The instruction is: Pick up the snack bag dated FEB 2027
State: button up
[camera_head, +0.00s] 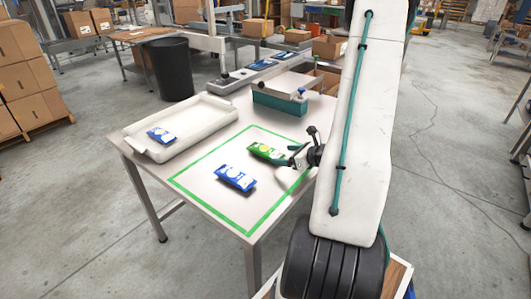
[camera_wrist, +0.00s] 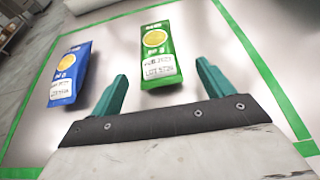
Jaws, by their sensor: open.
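A green snack bag (camera_head: 260,150) with a yellow round emblem lies inside the green-taped rectangle on the table. In the wrist view the green bag (camera_wrist: 157,40) has a white label that seems to read FEB and a year, with LOT below; the last digit is not sharp. A blue snack bag (camera_head: 235,178) lies beside it, and in the wrist view the blue bag (camera_wrist: 70,72) is to its left, its date too small to read. My gripper (camera_wrist: 162,76) is open and empty, its fingers pointing toward the green bag's label end. In the head view my gripper (camera_head: 289,160) is just right of that bag.
A white tray (camera_head: 205,125) with another blue bag (camera_head: 160,135) stands at the table's left. A teal-and-white weigher (camera_head: 280,103) stands at the table's back. More blue packs (camera_head: 262,64) lie behind on a conveyor. A black bin (camera_head: 172,68) stands beyond the table.

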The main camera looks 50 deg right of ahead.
aim_at(277, 154)
jog(key=x, duration=0.5)
jog(key=shift+w+a+f, duration=0.15)
jog(key=shift+w, duration=0.15)
jog(key=c, duration=1.1)
